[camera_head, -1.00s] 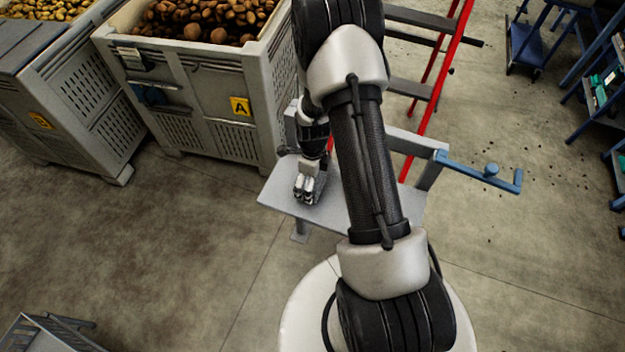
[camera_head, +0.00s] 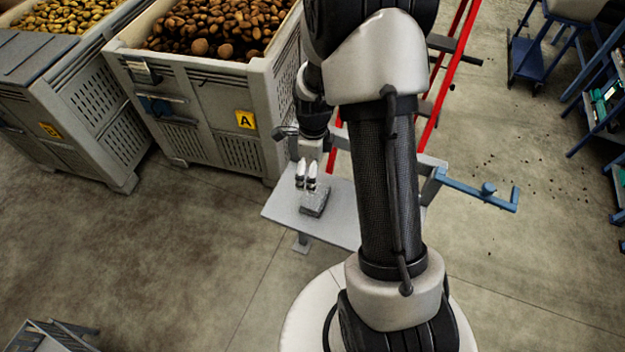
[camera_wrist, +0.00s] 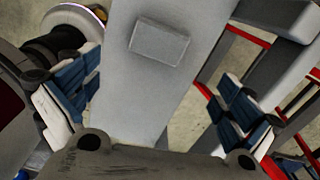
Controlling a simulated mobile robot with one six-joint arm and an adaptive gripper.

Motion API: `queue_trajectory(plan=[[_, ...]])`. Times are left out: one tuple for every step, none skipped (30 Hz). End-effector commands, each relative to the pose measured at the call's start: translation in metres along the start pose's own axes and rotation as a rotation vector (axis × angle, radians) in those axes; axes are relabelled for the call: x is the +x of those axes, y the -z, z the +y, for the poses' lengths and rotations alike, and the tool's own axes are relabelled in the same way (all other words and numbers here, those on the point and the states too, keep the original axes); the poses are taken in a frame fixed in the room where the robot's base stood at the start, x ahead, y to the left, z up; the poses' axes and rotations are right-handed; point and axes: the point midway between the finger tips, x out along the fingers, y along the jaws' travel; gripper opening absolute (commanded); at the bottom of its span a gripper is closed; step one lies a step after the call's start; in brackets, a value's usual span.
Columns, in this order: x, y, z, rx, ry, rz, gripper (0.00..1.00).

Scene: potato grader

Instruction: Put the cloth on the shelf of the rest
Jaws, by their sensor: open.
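The cloth (camera_head: 313,200) is a small grey folded block lying flat on the pale grey shelf (camera_head: 340,222) of the rest. It also shows in the wrist view (camera_wrist: 159,41), lying on the shelf surface (camera_wrist: 135,100) with bare shelf around it. My gripper (camera_head: 306,184) is just above and behind the cloth in the head view. In the wrist view my gripper (camera_wrist: 160,110) has its fingers wide apart with nothing between them, and the cloth lies beyond the fingers, apart from them. My arm hides part of the shelf's right side.
A blue crank-like handle (camera_head: 478,189) sticks out right of the rest. A red ladder-like frame (camera_head: 447,75) stands behind it. A grey bin of potatoes (camera_head: 205,80) stands at the back left.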

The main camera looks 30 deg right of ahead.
Motion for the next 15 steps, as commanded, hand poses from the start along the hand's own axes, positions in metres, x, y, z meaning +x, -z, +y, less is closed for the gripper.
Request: queue_trajectory(plan=[[-0.025, -0.006, 0.003, -0.094, 0.024, -0.012, 1.0], [-0.04, -0.008, 0.006, -0.165, 0.038, -0.017, 1.0], [-0.06, -0.011, 0.012, -0.269, 0.055, -0.023, 1.0], [-0.077, -0.013, 0.018, -0.354, 0.07, -0.027, 1.0], [-0.092, -0.014, 0.025, -0.441, 0.084, -0.028, 1.0], [-0.112, -0.015, 0.034, -0.556, 0.104, -0.03, 1.0], [-0.126, -0.015, 0.041, -0.645, 0.119, -0.031, 1.0], [-0.14, -0.015, 0.049, -0.73, 0.134, -0.03, 1.0], [-0.157, -0.014, 0.061, -0.846, 0.156, -0.027, 1.0], [-0.17, -0.013, 0.069, -0.933, 0.173, -0.024, 1.0], [-0.181, -0.011, 0.078, -1.018, 0.188, -0.02, 1.0], [-0.195, -0.008, 0.091, -1.134, 0.211, -0.013, 1.0], [-0.206, -0.006, 0.1, -1.22, 0.229, -0.007, 1.0], [-0.215, -0.003, 0.11, -1.305, 0.246, 0.001, 1.0], [-0.226, 0.001, 0.123, -1.42, 0.271, 0.013, 1.0]])
